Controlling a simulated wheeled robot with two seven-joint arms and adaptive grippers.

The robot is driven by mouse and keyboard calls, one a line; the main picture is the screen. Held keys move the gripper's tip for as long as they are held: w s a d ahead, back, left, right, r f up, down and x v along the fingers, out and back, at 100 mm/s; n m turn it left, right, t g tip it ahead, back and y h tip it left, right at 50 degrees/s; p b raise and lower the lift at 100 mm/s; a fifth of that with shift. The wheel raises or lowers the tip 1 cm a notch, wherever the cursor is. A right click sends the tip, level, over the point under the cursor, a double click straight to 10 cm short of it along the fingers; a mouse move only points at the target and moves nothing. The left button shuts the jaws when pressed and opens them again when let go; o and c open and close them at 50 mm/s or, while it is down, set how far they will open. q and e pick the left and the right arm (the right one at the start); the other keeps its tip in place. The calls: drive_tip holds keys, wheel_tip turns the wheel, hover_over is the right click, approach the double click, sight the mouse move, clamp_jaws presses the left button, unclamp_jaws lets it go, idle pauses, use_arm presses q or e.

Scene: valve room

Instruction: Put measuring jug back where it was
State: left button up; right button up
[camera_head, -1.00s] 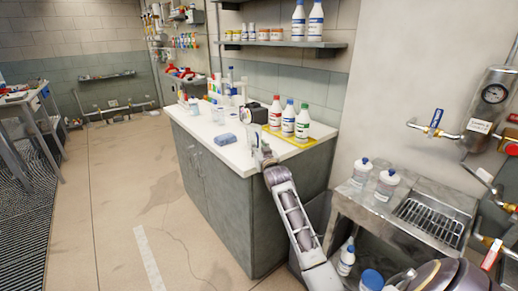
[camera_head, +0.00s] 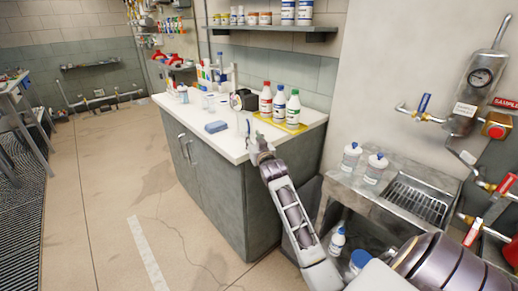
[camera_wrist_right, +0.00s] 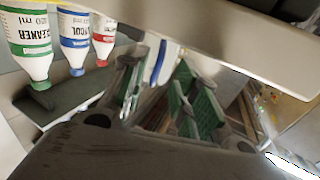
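My right gripper (camera_head: 260,147) is at the front edge of the white counter (camera_head: 228,147). In the right wrist view its green-padded fingers (camera_wrist_right: 160,95) stand apart. A narrow white piece with a blue edge (camera_wrist_right: 158,62) shows between or behind them; I cannot tell whether it is touched. I cannot make out the measuring jug for certain. A small clear vessel (camera_head: 209,102) stands farther back on the counter, and I cannot tell whether it is the jug. My left gripper is not in view.
Bottles with red (camera_head: 266,98), blue (camera_head: 279,104) and green (camera_head: 293,108) caps stand on a yellow tray (camera_head: 298,128) right of the gripper. A blue sponge (camera_head: 216,127) lies to its left. A black device (camera_head: 244,99) stands behind. A steel sink (camera_head: 418,200) is at right.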

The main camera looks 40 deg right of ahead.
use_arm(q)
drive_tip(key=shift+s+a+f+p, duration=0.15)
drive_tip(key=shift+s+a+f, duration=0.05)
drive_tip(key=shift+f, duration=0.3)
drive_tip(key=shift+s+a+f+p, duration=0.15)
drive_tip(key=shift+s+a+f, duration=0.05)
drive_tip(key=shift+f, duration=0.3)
use_arm(e)
drive_tip(key=v, duration=0.7)
drive_tip(key=shift+s, duration=0.15)
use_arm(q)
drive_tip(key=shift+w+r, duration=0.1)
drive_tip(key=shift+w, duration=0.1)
